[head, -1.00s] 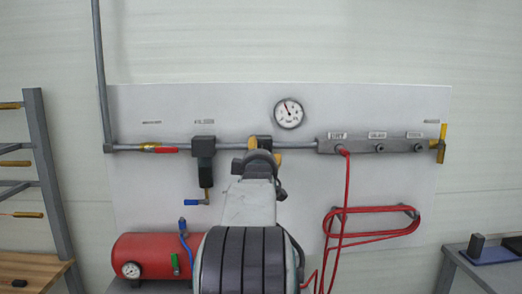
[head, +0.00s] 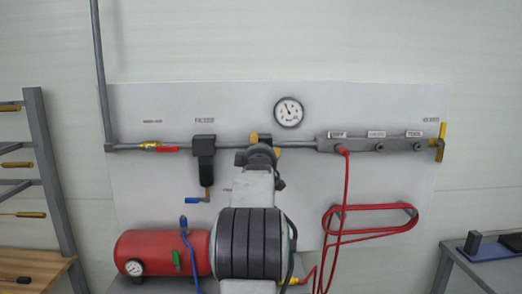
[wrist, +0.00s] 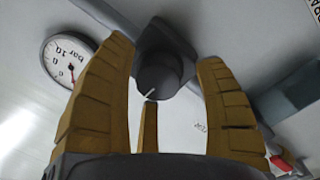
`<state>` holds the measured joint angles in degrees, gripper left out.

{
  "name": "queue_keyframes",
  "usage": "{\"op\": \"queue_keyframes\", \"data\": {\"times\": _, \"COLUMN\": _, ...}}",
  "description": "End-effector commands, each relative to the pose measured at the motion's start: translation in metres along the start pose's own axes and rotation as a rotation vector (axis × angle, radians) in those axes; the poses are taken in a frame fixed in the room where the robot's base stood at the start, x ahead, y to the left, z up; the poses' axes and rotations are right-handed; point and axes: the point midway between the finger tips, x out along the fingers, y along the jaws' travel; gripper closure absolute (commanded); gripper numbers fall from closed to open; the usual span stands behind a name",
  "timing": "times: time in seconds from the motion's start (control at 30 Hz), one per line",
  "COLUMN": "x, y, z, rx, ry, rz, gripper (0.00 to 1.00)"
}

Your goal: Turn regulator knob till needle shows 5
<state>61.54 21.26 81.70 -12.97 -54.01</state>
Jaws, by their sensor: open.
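The round white pressure gauge (head: 289,111) is on the wall panel. Its needle points to the upper left; the numbers are too small to read. In the wrist view the gauge (wrist: 68,60) is upside down, partly behind a finger, with a red needle. The dark grey regulator knob (wrist: 158,76) has a short white mark on its rim. My gripper (wrist: 165,55) is open, its yellow fingers on either side of the knob with gaps visible. A narrower yellow piece shows below the knob. In the head view my gripper (head: 264,143) hides the knob.
A grey pipe (head: 230,146) runs across the panel. The filter (head: 204,160) hangs left of my arm, and the manifold (head: 360,145) with a red hose (head: 346,195) is to the right. A red tank (head: 165,254) stands below left.

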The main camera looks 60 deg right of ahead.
Motion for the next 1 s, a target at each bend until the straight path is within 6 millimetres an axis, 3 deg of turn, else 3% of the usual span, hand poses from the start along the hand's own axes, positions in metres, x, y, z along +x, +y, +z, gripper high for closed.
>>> {"op": "queue_keyframes", "data": {"times": 0.7, "x": -0.0003, "y": 0.0002, "z": -0.0010, "rx": 0.000, "ry": 0.002, "rz": 0.001, "gripper": 0.95}}
{"op": "queue_keyframes", "data": {"times": 0.87, "x": -0.0003, "y": -0.0006, "z": -0.0007, "rx": 0.042, "ry": 0.001, "rz": -0.001, "gripper": 0.95}}
{"op": "queue_keyframes", "data": {"times": 1.0, "x": -0.0004, "y": -0.0008, "z": -0.0008, "rx": 0.174, "ry": -0.003, "rz": -0.006, "gripper": 0.95}}
